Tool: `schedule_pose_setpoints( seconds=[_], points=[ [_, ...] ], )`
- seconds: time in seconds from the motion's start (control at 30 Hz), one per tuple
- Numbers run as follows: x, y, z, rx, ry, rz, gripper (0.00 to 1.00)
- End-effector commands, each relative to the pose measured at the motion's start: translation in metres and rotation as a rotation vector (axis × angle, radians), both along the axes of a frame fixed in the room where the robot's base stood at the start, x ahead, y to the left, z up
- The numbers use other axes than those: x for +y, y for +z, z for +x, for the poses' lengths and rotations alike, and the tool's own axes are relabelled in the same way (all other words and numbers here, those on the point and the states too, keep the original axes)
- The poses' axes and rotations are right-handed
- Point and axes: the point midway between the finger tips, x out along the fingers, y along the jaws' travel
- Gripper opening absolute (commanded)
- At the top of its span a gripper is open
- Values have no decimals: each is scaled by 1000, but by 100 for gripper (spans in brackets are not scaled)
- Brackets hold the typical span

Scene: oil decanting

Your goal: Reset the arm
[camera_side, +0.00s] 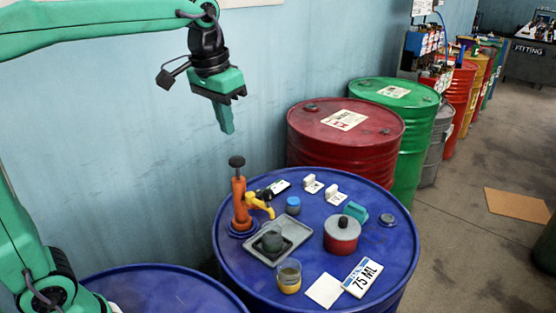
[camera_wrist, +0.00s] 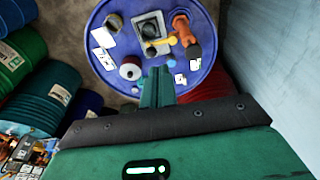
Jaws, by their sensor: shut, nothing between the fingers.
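My gripper (camera_side: 227,128) is green with a dark wrist. It hangs in the air above the blue drum top (camera_side: 232,262), higher than the orange pump (camera_side: 240,205) and apart from everything. Its fingers are together with nothing between them. In the wrist view, my gripper (camera_wrist: 158,72) points toward the drum top, its shut fingertips overlapping the lower edge of the drum in the picture.
The drum bears a grey tray (camera_side: 306,233) with a dark cup, a glass of yellow liquid (camera_side: 289,279), a red pot (camera_side: 342,238), a blue cap (camera_side: 293,204) and a "75 ML" card (camera_side: 362,276). A red drum (camera_side: 340,150) stands behind; a blue wall is close.

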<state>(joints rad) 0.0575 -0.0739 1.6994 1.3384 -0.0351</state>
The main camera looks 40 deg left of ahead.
Motion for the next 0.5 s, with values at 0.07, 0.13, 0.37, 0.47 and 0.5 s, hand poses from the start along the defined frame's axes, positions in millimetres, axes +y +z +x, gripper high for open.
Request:
schedule_pose_setpoints(
  seconds=[0.07, 0.13, 0.37, 0.47, 0.5],
  points=[
    [3, -2, -17, -29, 3, -1, 0],
    [6, -6, -30, -54, 4, -2, 0],
    [12, -25, -73, -137, 10, -3, 0],
    [15, -35, -91, -172, 14, -2, 0],
    [16, -40, -98, -187, 15, -2, 0]
  ],
)
